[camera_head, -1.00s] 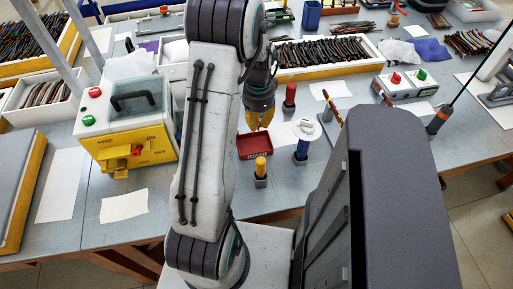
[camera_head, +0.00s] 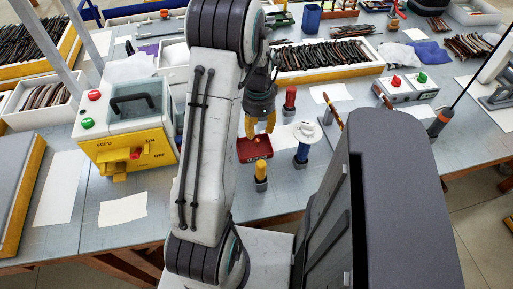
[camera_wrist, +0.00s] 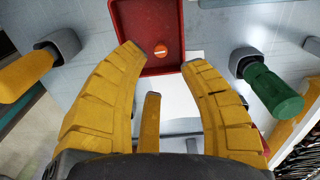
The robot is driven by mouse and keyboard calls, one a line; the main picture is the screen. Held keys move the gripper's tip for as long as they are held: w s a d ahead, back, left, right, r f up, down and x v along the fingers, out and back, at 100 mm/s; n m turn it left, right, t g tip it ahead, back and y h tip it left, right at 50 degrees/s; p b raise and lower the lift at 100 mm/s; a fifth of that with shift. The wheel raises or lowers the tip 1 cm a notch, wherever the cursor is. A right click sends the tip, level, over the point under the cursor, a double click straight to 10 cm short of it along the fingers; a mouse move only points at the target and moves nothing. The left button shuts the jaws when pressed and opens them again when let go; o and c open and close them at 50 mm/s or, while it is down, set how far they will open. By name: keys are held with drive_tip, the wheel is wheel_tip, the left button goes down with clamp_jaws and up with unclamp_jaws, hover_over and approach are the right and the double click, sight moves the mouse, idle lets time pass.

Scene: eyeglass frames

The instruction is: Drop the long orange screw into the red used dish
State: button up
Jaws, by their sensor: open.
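The red dish (camera_head: 243,155) lies on the grey table below my gripper (camera_head: 259,128). In the wrist view the dish (camera_wrist: 182,66) is at the top centre, partly beyond the frame edge. A small orange round piece with a pale mark, which looks like the orange screw's head (camera_wrist: 161,52), shows inside the dish. Its length cannot be made out. My gripper (camera_wrist: 162,56) has its yellow fingers spread on either side of the dish's near part, with nothing held between them.
A yellow-topped piece (camera_head: 261,169) stands in a grey holder just in front of the dish. The yellow feed machine (camera_head: 130,150) is at left.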

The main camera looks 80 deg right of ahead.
wheel_tip(320, 180, up, 12)
idle(0.6)
idle(0.8)
